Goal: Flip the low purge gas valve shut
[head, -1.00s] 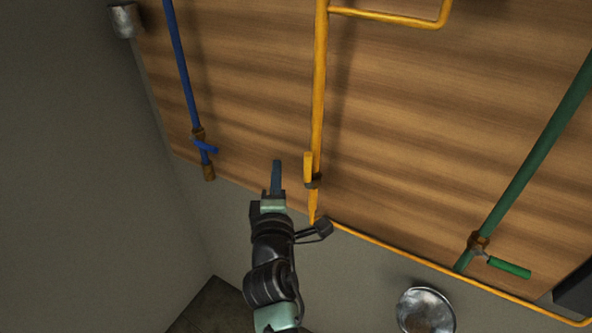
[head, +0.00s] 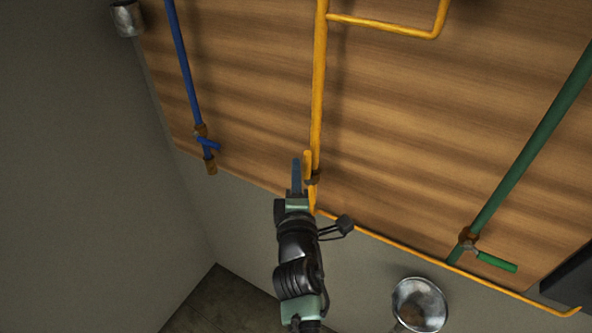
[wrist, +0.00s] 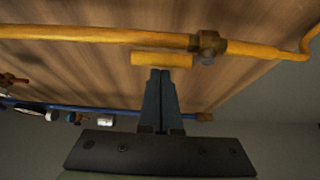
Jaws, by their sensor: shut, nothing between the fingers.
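The yellow gas pipe (head: 319,95) runs down the wooden panel and carries a low valve with a brownish body (head: 313,178). Its yellow handle (head: 307,163) lies along the pipe, just to its left. My gripper (head: 296,164) is shut and empty, immediately left of the handle in the head view. In the wrist view the shut fingertips (wrist: 161,74) reach the lower edge of the yellow handle (wrist: 161,60). The valve body (wrist: 208,44) is right of the fingertips there. I cannot tell whether the fingers touch the handle.
A blue pipe with a blue-handled valve (head: 207,143) is to the left. A green pipe with a green-handled valve (head: 495,262) is to the right. A metal bowl-like object (head: 420,302) is at lower right. Grey wall (head: 80,170) lies left of the panel.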

